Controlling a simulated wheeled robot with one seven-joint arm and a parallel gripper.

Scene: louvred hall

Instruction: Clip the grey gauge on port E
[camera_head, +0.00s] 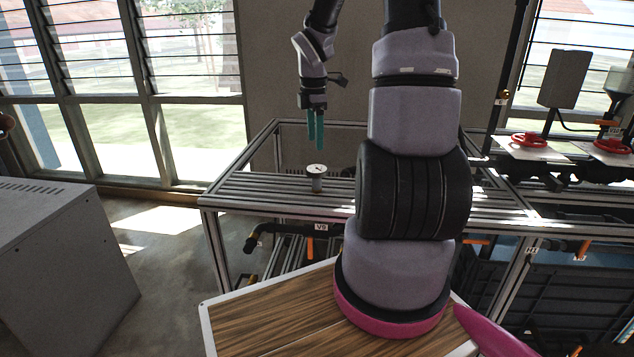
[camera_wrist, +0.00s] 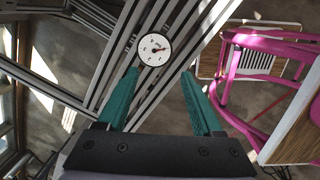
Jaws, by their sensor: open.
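The grey gauge (camera_head: 316,178) stands upright on the slatted metal bench top, its round white dial facing up. The dial also shows in the wrist view (camera_wrist: 154,49), just beyond and between my fingertips, nearer the left one. My gripper (camera_head: 316,145) points down above the gauge, with its teal fingers apart from it. In the wrist view my gripper (camera_wrist: 160,72) is open, with nothing between the fingers.
The slatted bench (camera_head: 262,196) has free room left of the gauge. Below it are a pipe marked V9 (camera_head: 321,227) and orange-handled valves. Red handwheels (camera_head: 529,140) stand at the right. A grey cabinet (camera_head: 60,265) stands at the left.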

